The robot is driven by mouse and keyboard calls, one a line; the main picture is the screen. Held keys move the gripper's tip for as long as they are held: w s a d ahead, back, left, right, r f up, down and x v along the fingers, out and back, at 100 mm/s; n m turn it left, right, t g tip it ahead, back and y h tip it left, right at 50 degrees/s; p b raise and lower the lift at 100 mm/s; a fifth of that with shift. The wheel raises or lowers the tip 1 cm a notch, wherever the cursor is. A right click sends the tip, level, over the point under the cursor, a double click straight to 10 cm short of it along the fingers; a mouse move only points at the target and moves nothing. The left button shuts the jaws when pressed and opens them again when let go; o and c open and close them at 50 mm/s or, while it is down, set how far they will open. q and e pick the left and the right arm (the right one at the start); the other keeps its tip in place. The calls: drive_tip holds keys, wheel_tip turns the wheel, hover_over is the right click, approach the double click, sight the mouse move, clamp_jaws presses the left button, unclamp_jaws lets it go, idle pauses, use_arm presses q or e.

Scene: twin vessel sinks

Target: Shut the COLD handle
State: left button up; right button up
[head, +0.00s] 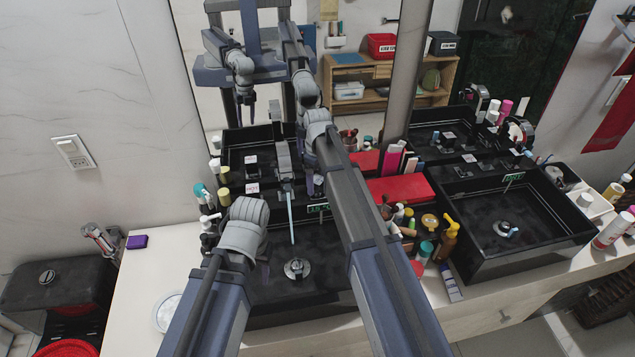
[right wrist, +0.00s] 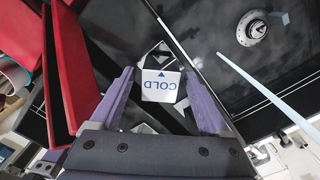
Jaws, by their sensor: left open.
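The COLD handle (right wrist: 161,84) has a white plate lettered COLD, upside down in the right wrist view. My right gripper (right wrist: 158,98) has its two purple fingers apart, one on each side of the plate; firm contact is unclear. In the head view the right gripper (head: 318,182) is by the left sink's faucet (head: 284,160), and my arm hides the handle. A pale blue water stream (head: 291,218) runs from the spout toward the drain (head: 297,269). My left gripper (head: 246,235) is at the left sink's front left, open, its fingers mostly hidden by the wrist.
The black left sink (head: 325,262) has a small green display (head: 318,208) at its back. A red box (head: 400,188) and several bottles, including an amber pump bottle (head: 449,240), crowd the gap before the right sink (head: 520,250). Toiletries stand left of the left sink.

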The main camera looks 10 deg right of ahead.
clamp_jaws()
idle(0.4)
drive_tip(key=shift+m, duration=0.4)
drive_tip(key=m, duration=0.3)
drive_tip(key=shift+m, duration=2.6)
drive_tip(key=shift+o, duration=0.2)
unclamp_jaws()
drive_tip(key=shift+r, duration=0.1)
